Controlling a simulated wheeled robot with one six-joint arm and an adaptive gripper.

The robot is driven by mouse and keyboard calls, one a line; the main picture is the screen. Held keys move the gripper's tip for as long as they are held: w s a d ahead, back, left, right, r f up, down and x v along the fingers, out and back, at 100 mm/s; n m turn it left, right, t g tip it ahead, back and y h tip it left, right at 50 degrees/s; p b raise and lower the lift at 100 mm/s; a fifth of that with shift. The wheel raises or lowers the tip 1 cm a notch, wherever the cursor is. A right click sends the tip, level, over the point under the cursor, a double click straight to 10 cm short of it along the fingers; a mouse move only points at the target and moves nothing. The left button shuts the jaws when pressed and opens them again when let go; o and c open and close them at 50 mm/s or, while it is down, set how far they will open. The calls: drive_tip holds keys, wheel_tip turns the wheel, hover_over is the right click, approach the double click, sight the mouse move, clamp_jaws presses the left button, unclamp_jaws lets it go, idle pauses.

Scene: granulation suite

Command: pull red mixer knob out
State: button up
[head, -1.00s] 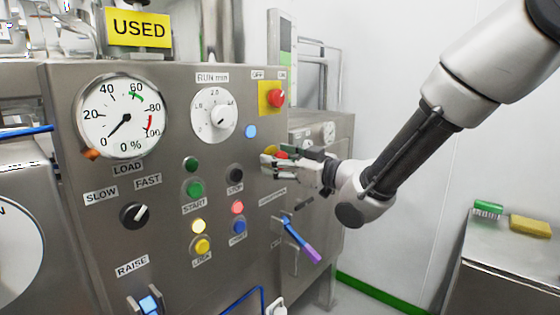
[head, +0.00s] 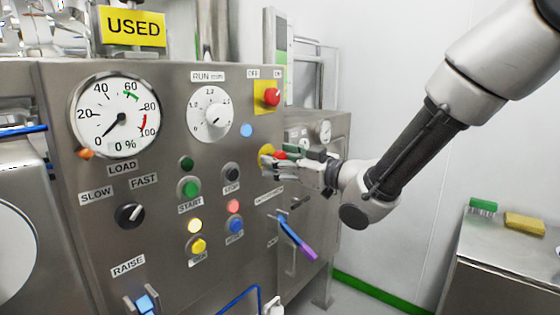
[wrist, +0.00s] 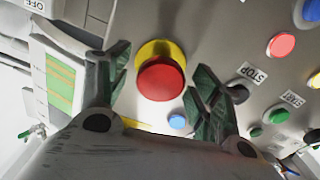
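The red mixer knob is a round red mushroom head on a yellow collar. It shows whole in the wrist view (wrist: 161,80). In the head view the red knob (head: 280,155) is partly hidden behind my gripper (head: 272,167) at the panel's right side. In the wrist view my gripper (wrist: 157,88) is open. One finger is left of the knob and the other right of it. A gap shows on both sides, so it is not clasped. How deep the fingertips reach along the knob is hard to tell.
A red OFF/ON switch (head: 272,96) on a yellow plate sits above. A blue button (head: 246,130) and the black STOP button (head: 232,173) are close by. A blue and purple lever (head: 297,237) sticks out below. Free room lies right of the panel.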

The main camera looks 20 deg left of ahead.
drive_tip(key=v, duration=0.7)
drive_tip(key=shift+d, duration=0.2)
